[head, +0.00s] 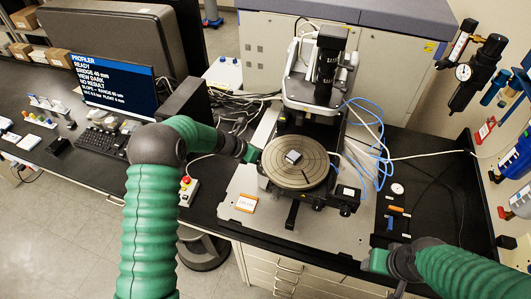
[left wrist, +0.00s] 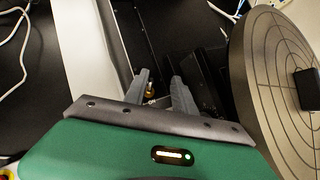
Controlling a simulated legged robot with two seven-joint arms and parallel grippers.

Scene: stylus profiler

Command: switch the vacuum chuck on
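The round grooved chuck (head: 285,179) sits on the profiler stage with a small square sample (head: 293,156) on it. In the left wrist view the chuck (left wrist: 262,110) fills the right side. My left gripper (head: 254,156) is just left of the chuck. Its two grey fingers (left wrist: 165,85) are spread apart. A small brass-coloured part (left wrist: 150,90), perhaps a switch lever, shows between the fingers, close to the left one; I cannot tell if they touch. My right gripper (head: 368,262) is low over the front right of the bench; its fingers are too unclear to tell their state.
The profiler head (head: 325,75) stands behind the chuck. Blue tubes (head: 375,150) and cables run to its right. A red stop button box (head: 188,190) stands left of the stage. The monitor (head: 115,80) reads READY. An orange-edged card (head: 246,203) lies on the front left of the base.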

